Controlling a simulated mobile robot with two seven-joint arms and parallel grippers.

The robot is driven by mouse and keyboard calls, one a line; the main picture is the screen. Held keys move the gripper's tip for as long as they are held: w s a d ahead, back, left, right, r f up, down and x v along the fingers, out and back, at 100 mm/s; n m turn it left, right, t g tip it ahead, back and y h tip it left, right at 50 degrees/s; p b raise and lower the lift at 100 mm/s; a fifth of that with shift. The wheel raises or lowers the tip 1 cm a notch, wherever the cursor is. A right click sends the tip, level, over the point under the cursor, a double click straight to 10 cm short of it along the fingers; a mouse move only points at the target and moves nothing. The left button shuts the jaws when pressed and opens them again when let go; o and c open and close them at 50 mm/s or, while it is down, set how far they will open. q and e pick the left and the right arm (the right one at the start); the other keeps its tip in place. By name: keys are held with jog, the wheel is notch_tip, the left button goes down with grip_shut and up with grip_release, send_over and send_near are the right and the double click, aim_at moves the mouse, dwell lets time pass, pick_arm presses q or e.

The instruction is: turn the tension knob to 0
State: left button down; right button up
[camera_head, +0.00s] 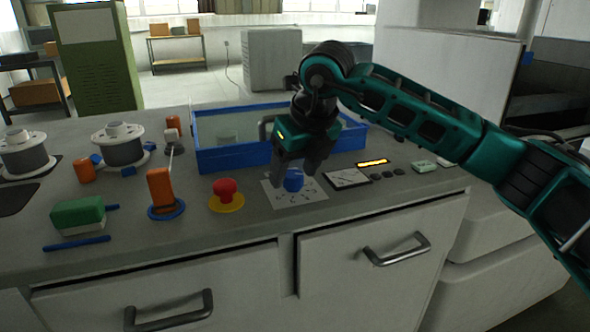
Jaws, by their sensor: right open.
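The blue tension knob (293,181) stands on a white dial plate (283,198) with dark marks, on the worktop. The marks are too small to read, and the knob's pointer cannot be made out. My right gripper (295,174) reaches in from the right and points down at the knob. Its jaws are open, with one finger to the left of the knob and the other to its right and above. I cannot tell whether either finger touches the knob. My left gripper is not in view.
A red button (225,188) on a yellow base and an orange lever (161,188) stand left of the plate. A blue tray (220,160) lies behind. A panel with a lit orange display (371,163) is to the right. Wire spools (121,150) stand far left.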

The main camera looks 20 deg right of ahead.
jog(key=c, duration=1.1)
jog(key=shift+o, duration=0.2)
